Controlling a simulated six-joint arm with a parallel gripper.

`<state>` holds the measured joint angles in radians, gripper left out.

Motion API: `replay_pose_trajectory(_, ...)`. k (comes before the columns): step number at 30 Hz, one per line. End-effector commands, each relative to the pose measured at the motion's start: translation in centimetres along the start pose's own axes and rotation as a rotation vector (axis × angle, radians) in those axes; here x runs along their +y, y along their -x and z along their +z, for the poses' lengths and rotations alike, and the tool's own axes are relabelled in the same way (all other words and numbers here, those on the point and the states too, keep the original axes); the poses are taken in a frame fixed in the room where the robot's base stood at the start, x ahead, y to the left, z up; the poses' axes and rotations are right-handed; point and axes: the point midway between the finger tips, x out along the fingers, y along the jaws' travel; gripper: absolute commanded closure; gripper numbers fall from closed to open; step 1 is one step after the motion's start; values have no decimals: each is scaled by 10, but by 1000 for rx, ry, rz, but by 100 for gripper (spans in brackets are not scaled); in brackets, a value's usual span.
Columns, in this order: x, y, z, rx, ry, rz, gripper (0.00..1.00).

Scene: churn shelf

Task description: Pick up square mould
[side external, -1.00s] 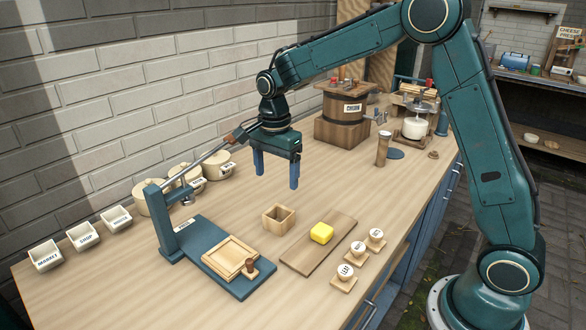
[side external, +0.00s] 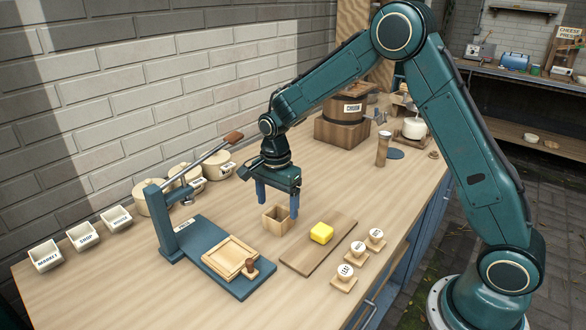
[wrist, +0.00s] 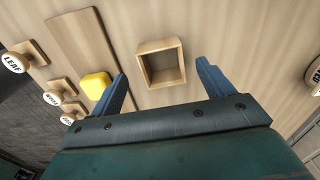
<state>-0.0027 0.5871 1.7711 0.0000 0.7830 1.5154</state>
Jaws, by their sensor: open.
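The square mould (side external: 277,220) is a small open wooden box standing on the bench between the blue press and the board with butter. In the wrist view the mould (wrist: 161,63) lies ahead of and between my two fingertips, its open top facing the camera. My gripper (side external: 278,210) is open and empty. Its blue fingers come down around the mould in the side view, the left one behind it and the right one at its right. No contact with the mould can be made out. My gripper also shows in the wrist view (wrist: 161,68), with a gap on both sides of the mould.
A yellow butter block (side external: 322,233) sits on a wooden board (side external: 303,259) just right of the mould. The blue lever press (side external: 200,250) with a wooden tray is at left. A churn (side external: 343,118) stands behind.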

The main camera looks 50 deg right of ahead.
Motion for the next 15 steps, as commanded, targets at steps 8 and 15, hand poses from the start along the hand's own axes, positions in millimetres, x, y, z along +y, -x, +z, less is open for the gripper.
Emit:
replay_pose_trajectory(8, 0, -5, 0, 0, 0, 2, 20)
replay_pose_trajectory(15, -1, -28, 0, 0, 0, 4, 20)
